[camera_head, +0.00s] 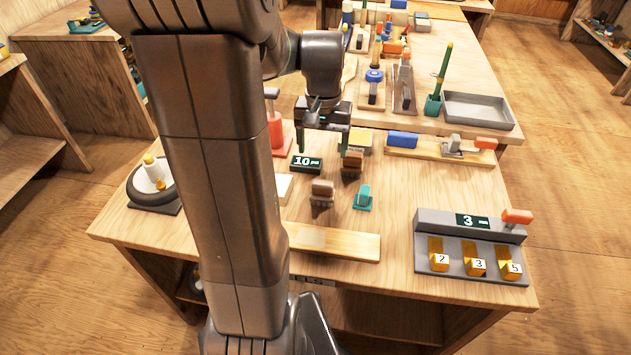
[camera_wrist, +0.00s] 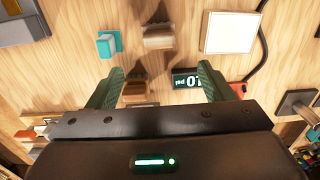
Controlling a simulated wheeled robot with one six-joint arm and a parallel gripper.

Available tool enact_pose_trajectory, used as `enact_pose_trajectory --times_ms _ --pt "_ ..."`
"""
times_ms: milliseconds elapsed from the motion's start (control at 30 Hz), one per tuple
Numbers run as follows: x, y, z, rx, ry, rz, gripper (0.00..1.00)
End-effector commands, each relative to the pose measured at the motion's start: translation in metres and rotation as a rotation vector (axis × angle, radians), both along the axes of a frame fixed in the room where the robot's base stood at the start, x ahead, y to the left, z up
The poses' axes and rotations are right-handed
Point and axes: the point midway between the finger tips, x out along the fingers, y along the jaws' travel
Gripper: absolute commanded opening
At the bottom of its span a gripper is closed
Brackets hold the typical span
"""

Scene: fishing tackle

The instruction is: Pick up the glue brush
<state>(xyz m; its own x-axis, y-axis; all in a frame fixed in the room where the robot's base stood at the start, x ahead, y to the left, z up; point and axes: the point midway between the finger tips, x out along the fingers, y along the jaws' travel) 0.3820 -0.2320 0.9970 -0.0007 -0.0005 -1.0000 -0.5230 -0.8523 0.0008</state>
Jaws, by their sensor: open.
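No item is labelled as the glue brush. A slim green stick with a yellow tip (camera_head: 444,64) leans upright in a small teal pot (camera_head: 433,105) at the back right and looks most like a brush, but I cannot be sure. My gripper (camera_head: 324,143) is open and empty, pointing down over the front table, well left of and nearer than the pot. In the wrist view, my gripper's fingers (camera_wrist: 160,80) are spread above a brown-topped block (camera_wrist: 136,88) and a dark "10" display (camera_wrist: 186,79). The green stick is not recognisable in the wrist view.
Another brown-topped block (camera_head: 322,188) and a teal block (camera_head: 363,196) stand in front of my gripper. A grey tray (camera_head: 478,110) lies right of the pot. A grey "3" display unit (camera_head: 440,222) stands front right. Bare tabletop shows around (camera_head: 420,185).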

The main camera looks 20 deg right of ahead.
Motion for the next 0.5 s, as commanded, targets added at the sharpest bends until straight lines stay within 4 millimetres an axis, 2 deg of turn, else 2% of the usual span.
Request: enact_pose_trajectory --times_ms 300,500 --pt "-0.001 0.001 -0.061 0.002 0.006 0.001 0.75" --pt "-0.001 0.001 -0.077 0.001 0.002 0.001 0.75"
